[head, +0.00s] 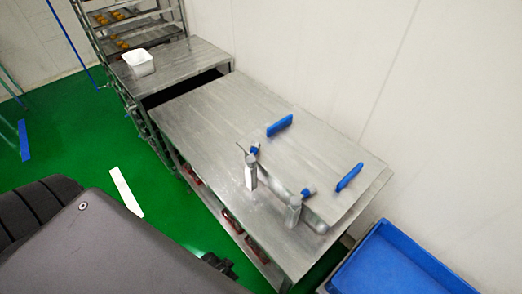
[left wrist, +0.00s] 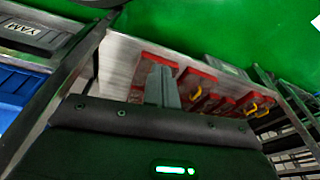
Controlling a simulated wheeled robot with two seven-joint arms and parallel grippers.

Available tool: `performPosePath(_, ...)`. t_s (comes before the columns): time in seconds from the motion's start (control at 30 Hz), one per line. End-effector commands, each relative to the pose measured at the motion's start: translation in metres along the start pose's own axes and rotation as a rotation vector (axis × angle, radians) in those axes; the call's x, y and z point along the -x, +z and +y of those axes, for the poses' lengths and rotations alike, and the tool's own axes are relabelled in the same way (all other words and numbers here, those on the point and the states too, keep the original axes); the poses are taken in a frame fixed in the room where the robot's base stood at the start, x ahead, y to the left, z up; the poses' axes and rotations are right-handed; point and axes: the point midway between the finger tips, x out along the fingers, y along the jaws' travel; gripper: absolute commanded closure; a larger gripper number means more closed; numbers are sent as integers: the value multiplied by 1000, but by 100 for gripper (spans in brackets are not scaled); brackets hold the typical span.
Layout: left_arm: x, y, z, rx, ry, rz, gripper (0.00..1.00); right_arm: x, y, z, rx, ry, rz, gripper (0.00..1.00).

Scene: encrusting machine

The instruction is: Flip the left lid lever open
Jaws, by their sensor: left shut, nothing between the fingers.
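The steel machine (head: 200,115) has a flat top with two blue handles, one farther back (head: 279,125) and one nearer the right end (head: 349,176). In the left wrist view, several red fittings (left wrist: 205,77), some with yellow handles, sit on a steel panel. I cannot tell which part is the left lid lever. My left gripper (left wrist: 160,72) is shut and empty in front of this panel. My right gripper is not in view.
A blue tray (head: 385,270) stands at the lower right. A steel table (head: 195,58) with a white container (head: 139,62) and a rack (head: 125,25) are at the back left. A white wall (head: 400,80) runs behind. Green floor (head: 90,130) is open on the left.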

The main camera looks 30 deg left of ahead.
Motion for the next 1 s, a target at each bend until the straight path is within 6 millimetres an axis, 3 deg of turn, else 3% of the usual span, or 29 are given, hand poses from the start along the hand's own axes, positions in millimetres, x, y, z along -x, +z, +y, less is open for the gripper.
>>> performPosePath(0.03, 28, -14, -1, 2, -1, 14, 100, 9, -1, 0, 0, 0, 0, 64)
performPosePath(0.1, 54, -28, -2, 4, -2, 25, 100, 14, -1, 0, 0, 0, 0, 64)
performPosePath(0.37, 140, -66, -4, 1, -7, 75, 100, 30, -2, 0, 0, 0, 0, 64)
performPosePath(0.5, 188, -101, 0, -39, -12, 186, 100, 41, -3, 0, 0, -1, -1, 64)
performPosePath(0.77, 206, -176, 3, -183, -130, 473, 100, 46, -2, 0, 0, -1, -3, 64)
performPosePath(1.0, 221, -234, -7, -339, -427, 674, 100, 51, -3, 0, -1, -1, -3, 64)
